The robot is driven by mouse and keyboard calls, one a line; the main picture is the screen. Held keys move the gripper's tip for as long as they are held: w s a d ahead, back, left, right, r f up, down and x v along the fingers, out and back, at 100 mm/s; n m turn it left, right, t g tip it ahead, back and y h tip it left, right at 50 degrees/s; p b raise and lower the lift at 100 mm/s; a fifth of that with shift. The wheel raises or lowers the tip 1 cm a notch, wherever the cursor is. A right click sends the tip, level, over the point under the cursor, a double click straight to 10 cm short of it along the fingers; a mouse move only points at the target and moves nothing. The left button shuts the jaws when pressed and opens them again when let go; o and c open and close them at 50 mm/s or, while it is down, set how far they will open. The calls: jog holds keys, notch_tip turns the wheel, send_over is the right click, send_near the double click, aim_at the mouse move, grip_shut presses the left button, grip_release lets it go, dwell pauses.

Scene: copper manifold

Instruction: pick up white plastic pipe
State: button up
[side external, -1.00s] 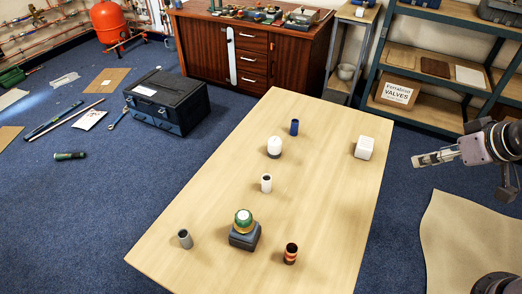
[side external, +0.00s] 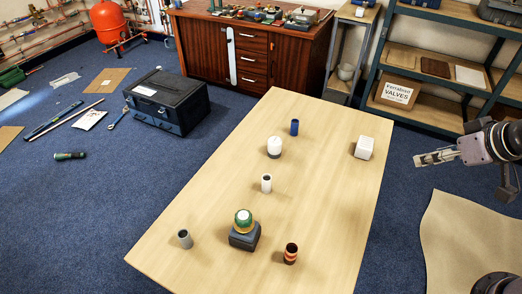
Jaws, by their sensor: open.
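A short white pipe (side external: 266,183) with a dark open top stands upright near the middle of the wooden table (side external: 330,215). My gripper (side external: 420,160) is open and empty at the right. In the picture it lies beyond the table's right edge, well apart from the white pipe. The white pipe is fully in view.
Around the pipe stand a white rounded piece with a dark base (side external: 274,147), a blue pipe (side external: 294,127), a white block (side external: 364,148), a grey pipe (side external: 185,239), a copper-coloured pipe (side external: 290,253) and a green-and-gold fitting (side external: 243,222) on a dark block (side external: 244,238). The table's right side is mostly clear.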

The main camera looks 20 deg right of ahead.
jog(key=w+a+r+n+g, duration=0.2)
jog(key=w+a+r+n, duration=0.2)
jog(key=w+a+n, duration=0.3)
jog(key=n+g, duration=0.5)
jog(key=n, duration=0.8)
send_over(267, 179)
notch_tip(267, 179, down, 14)
jog(key=f, duration=0.4)
jog(key=shift+w+d+f, duration=0.2)
jog(key=shift+w+f, duration=0.15)
jog(key=shift+w, duration=0.05)
jog(key=shift+s+a+f, duration=0.1)
jog(key=shift+s+f, duration=0.1)
jog(key=shift+f, duration=1.15)
jog(key=shift+s+a+f, duration=0.1)
jog(key=shift+s+f, duration=0.05)
jog(key=shift+f, duration=1.2)
